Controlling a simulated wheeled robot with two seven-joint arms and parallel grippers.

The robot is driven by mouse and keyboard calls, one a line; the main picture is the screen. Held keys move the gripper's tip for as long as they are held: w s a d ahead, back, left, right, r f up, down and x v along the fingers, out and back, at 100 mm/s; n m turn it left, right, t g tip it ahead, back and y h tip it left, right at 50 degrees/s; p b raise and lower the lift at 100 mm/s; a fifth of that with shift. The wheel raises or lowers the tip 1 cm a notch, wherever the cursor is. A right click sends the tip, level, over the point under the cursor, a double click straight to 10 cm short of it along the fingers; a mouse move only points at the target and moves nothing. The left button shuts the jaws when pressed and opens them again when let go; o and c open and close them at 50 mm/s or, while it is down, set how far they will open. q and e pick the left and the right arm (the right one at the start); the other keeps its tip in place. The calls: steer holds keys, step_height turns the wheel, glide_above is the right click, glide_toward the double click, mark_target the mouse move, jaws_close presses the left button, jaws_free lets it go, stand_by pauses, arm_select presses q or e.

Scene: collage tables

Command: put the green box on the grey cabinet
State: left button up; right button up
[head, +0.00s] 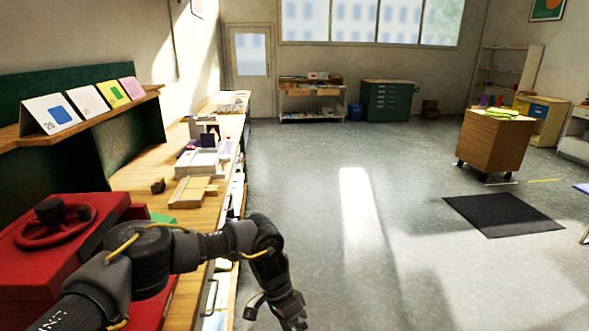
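A flat green thing (162,218) shows on the wooden counter, behind my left arm and beside the red machine. It is mostly hidden, so I cannot tell whether it is the green box. No clearly grey cabinet can be made out; a pale unit (575,142) is cut off at the right edge. My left gripper (272,312) hangs low over the floor, just right of the counter's front. Its fingers look apart, with nothing seen between them. It is away from the green thing. My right gripper is not in view.
A red machine with a handwheel (56,222) stands on the counter (150,178) at left. A wooden cart (494,142) and a black mat (503,214) are at right. A dark green drawer cabinet (388,100) stands at the back. The middle floor is clear.

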arm_select(q)
steer(key=d+f+t+h, duration=0.4)
steer(key=d+f+h, duration=0.4)
steer(key=d+f, duration=0.35)
steer(key=s+a+f+n+t+y, duration=0.1)
steer(key=s+a+f+n+t, duration=0.15)
steer(key=a+f, duration=0.55)
steer(key=s+a+f+n+t+y, duration=0.2)
steer(key=a+f+n+t, duration=0.2)
steer(key=f, duration=0.8)
steer(key=s+a+f+n+y, duration=0.1)
steer(key=s+a+f+y, duration=0.2)
steer(key=s+a+f, duration=0.5)
steer(key=s+a+f+g+y, duration=0.1)
steer(key=s+a+f+y, duration=0.1)
steer(key=s+a, duration=0.4)
steer(key=s+a+f+n+g+y, duration=0.1)
steer(key=s+a+f, duration=0.4)
steer(key=s, duration=1)
steer(key=s+a+f+g+y, duration=0.2)
steer(key=s+a+f+y, duration=0.1)
steer(key=s+a, duration=0.5)
steer(key=shift+s+a+f+g, duration=0.35)
steer(key=shift+s+f, duration=0.3)
steer(key=shift+s, duration=0.6)
steer(key=shift+n, duration=0.25)
